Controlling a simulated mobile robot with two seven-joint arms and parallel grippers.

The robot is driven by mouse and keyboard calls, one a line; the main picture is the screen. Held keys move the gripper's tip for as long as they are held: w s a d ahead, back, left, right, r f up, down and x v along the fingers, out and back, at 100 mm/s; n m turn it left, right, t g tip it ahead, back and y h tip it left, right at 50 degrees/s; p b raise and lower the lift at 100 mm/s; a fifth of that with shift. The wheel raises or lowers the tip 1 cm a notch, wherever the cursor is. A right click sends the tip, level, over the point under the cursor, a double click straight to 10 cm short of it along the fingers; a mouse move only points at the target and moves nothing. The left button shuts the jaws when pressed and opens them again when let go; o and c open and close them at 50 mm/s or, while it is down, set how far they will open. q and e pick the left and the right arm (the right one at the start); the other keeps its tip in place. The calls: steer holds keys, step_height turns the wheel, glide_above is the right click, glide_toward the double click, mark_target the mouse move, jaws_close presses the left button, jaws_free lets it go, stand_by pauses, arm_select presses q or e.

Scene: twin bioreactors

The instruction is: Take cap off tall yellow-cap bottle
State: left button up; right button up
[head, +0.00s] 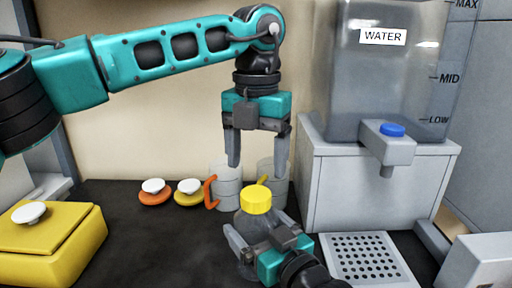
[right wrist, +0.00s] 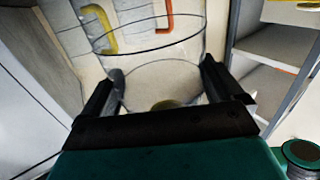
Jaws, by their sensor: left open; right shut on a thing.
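The tall bottle with a yellow cap (head: 256,199) stands on the dark counter in the head view, its clear grey body (head: 243,222) partly hidden by my right gripper. The cap sits on top of the bottle. My right gripper (head: 257,229) is shut on the bottle's body below the cap. In the right wrist view, the clear bottle (right wrist: 165,82) shows between the two fingers. My left gripper (head: 257,170) is open and empty, pointing down above the cap, with its fingertips apart from it.
Two clear mugs, one with an orange handle (head: 209,192), stand behind the bottle. Orange (head: 155,198) and yellow (head: 188,199) lids with white knobs lie to their left. A yellow box (head: 60,245) is at far left. The water dispenser (head: 385,80) and perforated tray (head: 335,272) are right.

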mark_target(256, 193)
arm_select(q)
steer(key=m, duration=0.3)
steer(key=shift+r+m, duration=0.15)
steer(key=shift+m, duration=0.25)
steer(key=m, duration=0.5)
steer(key=shift+r, duration=0.2)
steer(key=m, duration=0.5)
steer(key=shift+r, duration=0.2)
steer(key=m, duration=0.3)
steer(key=shift+m, duration=0.4)
steer(key=shift+f, duration=3.9)
steer(key=shift+c, duration=0.3)
steer(key=c, duration=1)
steer(key=n, duration=0.5)
steer(key=shift+n, duration=0.3)
steer(key=n, duration=0.4)
steer(key=shift+r, duration=0.1)
